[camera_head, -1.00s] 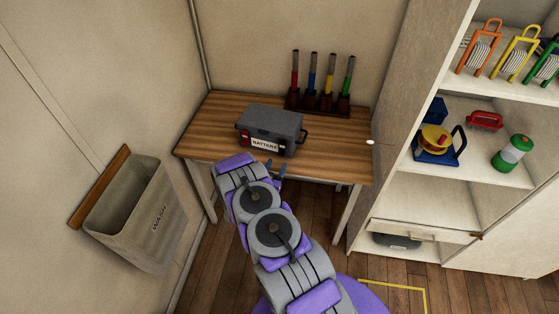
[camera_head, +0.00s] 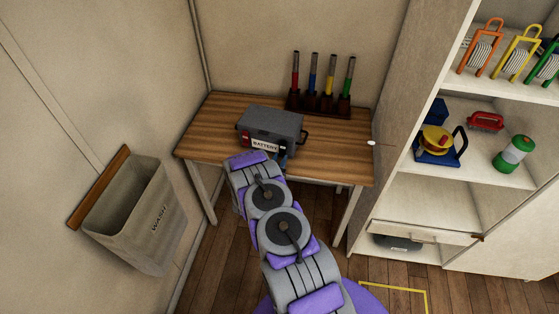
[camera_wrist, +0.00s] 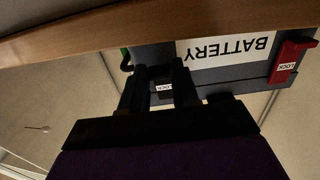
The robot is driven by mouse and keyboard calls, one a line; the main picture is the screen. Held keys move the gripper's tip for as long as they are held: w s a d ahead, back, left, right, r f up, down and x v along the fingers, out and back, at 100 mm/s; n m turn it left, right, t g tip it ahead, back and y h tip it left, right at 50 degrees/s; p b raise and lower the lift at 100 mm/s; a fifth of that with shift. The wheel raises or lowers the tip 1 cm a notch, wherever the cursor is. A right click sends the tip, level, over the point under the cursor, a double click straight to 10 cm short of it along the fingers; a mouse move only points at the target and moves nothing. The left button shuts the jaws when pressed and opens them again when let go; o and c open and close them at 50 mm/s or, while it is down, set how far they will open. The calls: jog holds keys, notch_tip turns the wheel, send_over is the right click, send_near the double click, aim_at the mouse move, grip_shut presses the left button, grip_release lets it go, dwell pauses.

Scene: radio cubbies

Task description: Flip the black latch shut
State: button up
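The grey battery box (camera_head: 272,121) stands on the wooden table, its white BATTERY label facing me. In the wrist view the box (camera_wrist: 228,75) appears upside down, with a red latch (camera_wrist: 289,62) marked LOCK at the right. A small LOCK label (camera_wrist: 165,87) shows between my fingers; it seems to be on the black latch, whose dark outline blends with the fingers. My gripper (camera_wrist: 161,75) is open, its two dark fingers apart at the box front. I cannot tell whether they touch it. In the head view my arm mostly hides the gripper (camera_head: 282,160).
The wooden table (camera_head: 215,125) has bare top on both sides of the box. A rack (camera_head: 318,101) with several coloured-handled tools stands behind. A WASH bin (camera_head: 140,215) hangs at left. A shelf unit (camera_head: 420,200) stands at right.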

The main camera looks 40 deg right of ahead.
grip_shut()
jog(key=shift+f, duration=0.1)
jog(key=shift+d+f+h, duration=0.1)
jog(key=shift+f+h, duration=0.1)
jog(key=shift+h, duration=0.1)
jog(key=shift+w+d+f+t+h, duration=0.35)
jog(key=shift+d+t+h, duration=0.1)
jog(key=shift+t+h, duration=0.3)
jog(key=shift+r, duration=0.1)
jog(key=o, duration=0.5)
grip_release()
jog(key=shift+o, duration=0.2)
